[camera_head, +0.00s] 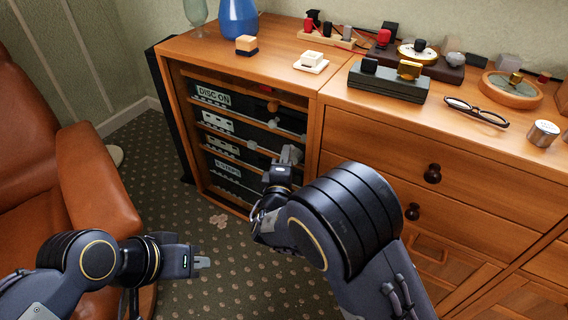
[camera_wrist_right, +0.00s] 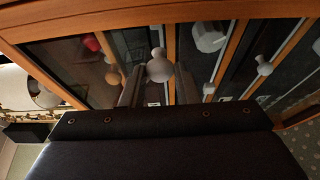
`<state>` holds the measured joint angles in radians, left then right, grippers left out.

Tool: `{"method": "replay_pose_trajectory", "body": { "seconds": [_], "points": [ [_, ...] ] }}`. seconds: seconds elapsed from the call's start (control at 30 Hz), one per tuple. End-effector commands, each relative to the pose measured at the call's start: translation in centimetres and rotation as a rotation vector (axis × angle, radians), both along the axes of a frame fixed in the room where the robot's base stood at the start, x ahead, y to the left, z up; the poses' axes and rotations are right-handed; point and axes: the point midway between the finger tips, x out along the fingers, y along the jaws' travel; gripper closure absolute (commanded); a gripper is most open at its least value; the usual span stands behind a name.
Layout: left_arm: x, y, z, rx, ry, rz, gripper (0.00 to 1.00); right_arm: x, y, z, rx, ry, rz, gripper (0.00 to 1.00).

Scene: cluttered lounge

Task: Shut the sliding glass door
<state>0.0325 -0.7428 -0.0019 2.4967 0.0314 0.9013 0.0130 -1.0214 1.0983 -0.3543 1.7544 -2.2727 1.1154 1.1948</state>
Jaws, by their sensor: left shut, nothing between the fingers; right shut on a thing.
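The wooden cabinet (camera_head: 318,118) on the left of the sideboard has a glazed or open front with dark shelves behind it. I cannot clearly trace the edges of the sliding glass door in its front. My right gripper (camera_head: 291,154) is at the right side of this front. In the right wrist view its fingers (camera_wrist_right: 158,88) are shut around a pale round knob (camera_wrist_right: 158,67), with dark glass-like panels and wooden strips behind. My left gripper (camera_head: 203,262) is shut and empty, low over the carpet, away from the cabinet.
Several knobs sit along the cabinet front, one of them wooden (camera_wrist_right: 113,77). Drawers with a dark knob (camera_head: 432,174) stand to the right. The sideboard top holds a blue vase (camera_head: 238,20), glasses (camera_head: 476,112) and devices. A brown leather armchair (camera_head: 95,180) is at left; patterned carpet lies between.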

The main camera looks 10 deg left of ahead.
Motion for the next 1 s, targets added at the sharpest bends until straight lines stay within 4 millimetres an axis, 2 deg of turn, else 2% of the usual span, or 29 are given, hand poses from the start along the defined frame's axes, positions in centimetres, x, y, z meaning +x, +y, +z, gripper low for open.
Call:
{"method": "replay_pose_trajectory", "body": {
  "seconds": [0.2,0.23,0.37,0.7,0.77,1.0],
  "points": [
    [0.0,0.0,-0.1,0.0,-0.001,0.0,1.0,0.0,0.0,-0.1,0.001,0.002,-0.001,1.0],
    [0.0,0.0,-0.1,0.0,-0.001,0.0,1.0,0.0,0.0,-0.1,0.0,0.002,-0.001,0.68],
    [0.0,0.0,-0.1,0.0,0.0,0.0,1.0,0.0,0.0,0.0,0.0,0.002,-0.001,0.51],
    [0.0,0.0,0.1,0.0,0.0,0.0,1.0,-0.4,0.0,0.1,0.001,0.002,0.001,0.51],
    [0.0,0.0,0.3,0.0,0.0,0.0,1.0,-1.1,0.0,0.1,0.0,0.002,0.001,0.51],
    [0.0,0.0,1.4,0.0,0.0,0.0,1.0,-5.2,-0.2,0.2,-0.001,0.003,0.002,0.51]
  ]
}}
